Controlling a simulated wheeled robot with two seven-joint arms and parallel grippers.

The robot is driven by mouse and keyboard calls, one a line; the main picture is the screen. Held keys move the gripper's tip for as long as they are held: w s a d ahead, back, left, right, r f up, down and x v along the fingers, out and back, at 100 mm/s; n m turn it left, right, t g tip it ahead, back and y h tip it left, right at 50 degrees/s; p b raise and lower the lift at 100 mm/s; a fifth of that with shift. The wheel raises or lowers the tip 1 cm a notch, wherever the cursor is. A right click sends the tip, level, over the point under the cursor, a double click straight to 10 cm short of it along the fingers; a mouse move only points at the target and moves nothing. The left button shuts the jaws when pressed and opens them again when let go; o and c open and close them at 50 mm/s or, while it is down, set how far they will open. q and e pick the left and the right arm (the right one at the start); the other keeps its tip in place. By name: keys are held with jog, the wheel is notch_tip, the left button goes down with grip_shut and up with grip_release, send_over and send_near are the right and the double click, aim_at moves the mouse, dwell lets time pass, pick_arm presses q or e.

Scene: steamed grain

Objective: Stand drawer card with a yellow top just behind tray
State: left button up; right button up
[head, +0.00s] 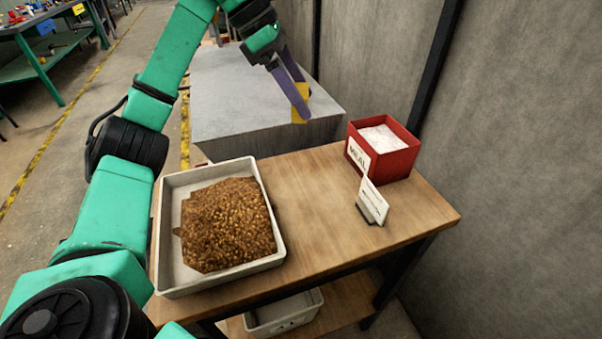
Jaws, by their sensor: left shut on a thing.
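The drawer card (297,118) shows as a small yellow piece between the purple fingers of my left gripper (303,102). My left gripper is shut on it, and the fingers hide part of it. It is held beyond the table's far edge, in front of the grey block's near right corner in the picture. The tray (225,281) is pale, with brown grain (227,222) heaped in it, and sits on the left part of the wooden table (310,220). My right gripper is not in view.
A red box (398,162) labelled MEAL, with white contents, stands at the table's right back. A white card in a dark holder (372,201) stands in front of it. A grey block (240,95) lies beyond the table. The table's middle is clear.

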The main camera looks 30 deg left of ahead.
pick_arm(q)
jog(key=f+b, duration=0.1)
jog(key=f, duration=0.4)
jog(key=f+b, duration=0.1)
jog(key=f, duration=0.5)
jog(key=s+f+b, duration=0.1)
jog(key=f, duration=0.5)
jog(key=shift+d, duration=0.2)
jog(key=shift+w, duration=0.15)
jog(key=shift+f, duration=0.2)
jog(key=o, duration=1.1)
jog(key=shift+r, duration=0.3)
jog(key=p+v, duration=0.1)
jog(key=v, duration=1.1)
jog(key=shift+f, duration=0.1)
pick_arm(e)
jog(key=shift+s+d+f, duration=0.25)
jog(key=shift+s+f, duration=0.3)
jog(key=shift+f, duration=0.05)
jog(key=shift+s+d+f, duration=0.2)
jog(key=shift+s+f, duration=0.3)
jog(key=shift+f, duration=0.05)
